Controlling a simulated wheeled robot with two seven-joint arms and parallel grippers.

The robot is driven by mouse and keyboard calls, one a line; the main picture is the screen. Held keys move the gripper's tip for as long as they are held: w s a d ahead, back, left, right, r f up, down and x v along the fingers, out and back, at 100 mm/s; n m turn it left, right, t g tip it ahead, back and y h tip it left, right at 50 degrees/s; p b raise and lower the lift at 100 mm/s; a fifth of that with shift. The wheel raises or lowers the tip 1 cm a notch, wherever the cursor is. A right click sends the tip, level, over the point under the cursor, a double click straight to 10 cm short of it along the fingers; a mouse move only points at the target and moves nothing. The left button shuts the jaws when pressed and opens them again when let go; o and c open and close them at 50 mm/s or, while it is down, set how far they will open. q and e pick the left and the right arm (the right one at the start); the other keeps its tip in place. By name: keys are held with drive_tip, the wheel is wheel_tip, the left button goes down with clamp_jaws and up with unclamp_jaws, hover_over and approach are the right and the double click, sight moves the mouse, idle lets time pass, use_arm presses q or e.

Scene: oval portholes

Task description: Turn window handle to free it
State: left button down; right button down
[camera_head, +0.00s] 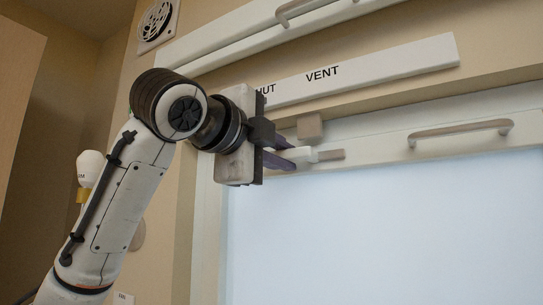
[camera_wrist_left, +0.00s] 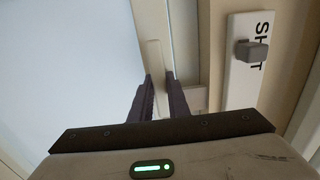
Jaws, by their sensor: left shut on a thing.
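The window handle (camera_head: 331,155) is a short beige-grey lever on a white mount at the upper left of the window frame, lying roughly level in the head view. My left gripper (camera_head: 284,152) reaches it from the left, its dark fingers shut around the handle's white part. In the left wrist view the pale handle (camera_wrist_left: 154,62) runs upward from between the dark fingertips (camera_wrist_left: 160,82). The gripped part is partly hidden by the fingers. My right gripper is in neither view.
A white label strip (camera_head: 386,72) reads "VENT" and, partly hidden, "SHUT". A small square block (camera_head: 310,127) sits just above the handle. A bar pull (camera_head: 460,130) is on the window frame (camera_head: 375,151) to the right. A round vent (camera_head: 158,20) is at upper left.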

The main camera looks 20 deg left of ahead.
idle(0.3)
use_arm(q)
drive_tip(key=c, duration=1.7)
unclamp_jaws()
drive_tip(key=shift+s+a+b, duration=0.15)
drive_tip(key=shift+s+b, duration=0.3)
drive_tip(key=shift+s, duration=1.3)
drive_tip(key=shift+s+a+b, duration=0.2)
drive_tip(key=shift+s+b, duration=0.25)
drive_tip(key=shift+s, duration=1.25)
drive_tip(key=shift+s+a+b, duration=0.15)
drive_tip(key=shift+s+b, duration=0.3)
drive_tip(key=shift+s, duration=1.3)
